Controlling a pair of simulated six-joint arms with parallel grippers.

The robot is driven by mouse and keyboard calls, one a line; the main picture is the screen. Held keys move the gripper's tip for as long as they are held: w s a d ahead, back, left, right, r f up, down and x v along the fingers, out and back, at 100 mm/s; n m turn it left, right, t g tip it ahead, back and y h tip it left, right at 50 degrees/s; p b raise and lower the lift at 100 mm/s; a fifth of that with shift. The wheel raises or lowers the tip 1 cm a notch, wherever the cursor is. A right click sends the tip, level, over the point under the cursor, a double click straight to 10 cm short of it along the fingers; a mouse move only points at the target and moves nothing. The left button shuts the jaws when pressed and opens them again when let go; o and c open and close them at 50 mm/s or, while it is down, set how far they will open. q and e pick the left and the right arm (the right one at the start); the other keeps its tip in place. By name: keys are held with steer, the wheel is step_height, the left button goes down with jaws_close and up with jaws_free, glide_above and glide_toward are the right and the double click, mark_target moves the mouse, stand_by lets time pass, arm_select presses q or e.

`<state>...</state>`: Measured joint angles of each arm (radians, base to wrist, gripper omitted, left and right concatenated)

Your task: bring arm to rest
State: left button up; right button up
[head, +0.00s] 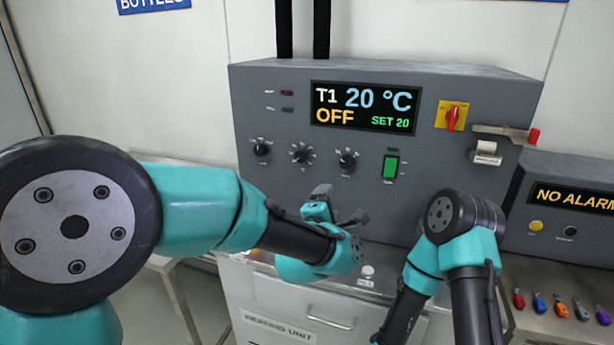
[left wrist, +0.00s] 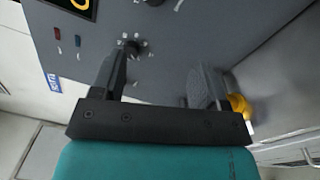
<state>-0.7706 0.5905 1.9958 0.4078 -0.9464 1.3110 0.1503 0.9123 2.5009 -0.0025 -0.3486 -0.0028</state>
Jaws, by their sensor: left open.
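My left arm reaches in from the left of the head view. Its gripper (head: 338,203) is in front of the lower part of the grey control cabinet (head: 270,190), below the knobs and left of the green switch. In the left wrist view the two dark fingers (left wrist: 157,78) stand wide apart with nothing between them. The cabinet face and a black knob (left wrist: 132,46) lie beyond them. My right arm (head: 455,225) is folded at the right, in front of the cabinet; its links run down out of the picture and its gripper does not show.
The cabinet display (head: 366,107) reads T1 20 °C, OFF, SET 20. A red switch (head: 452,116) and a lever with a red end (head: 532,136) are at its right. An alarm box (head: 570,200) and several coloured items (head: 560,305) are farther right. A yellow object (left wrist: 239,105) is beside the right finger.

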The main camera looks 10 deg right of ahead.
arm_select(q)
steer(key=a+f+m+g+y, duration=0.1)
steer(key=a+f+m+g, duration=0.15)
steer(key=a+f, duration=0.6)
steer(key=a+f+m+g+y, duration=0.25)
steer(key=a+f, duration=0.25)
steer(key=f, duration=0.6)
steer(key=a+f+m+g, duration=0.2)
steer(key=a+f+m, duration=0.1)
steer(key=a+f, duration=0.55)
steer(key=s+a+f+m+g, duration=0.3)
steer(key=s+a+f, duration=0.4)
steer(key=s+f, duration=0.3)
steer(key=s+a+f+m+g, duration=0.3)
steer(key=s+a+f+g, duration=0.3)
steer(key=s+f, duration=0.4)
steer(key=s, duration=0.3)
steer(key=shift+a+y, duration=0.35)
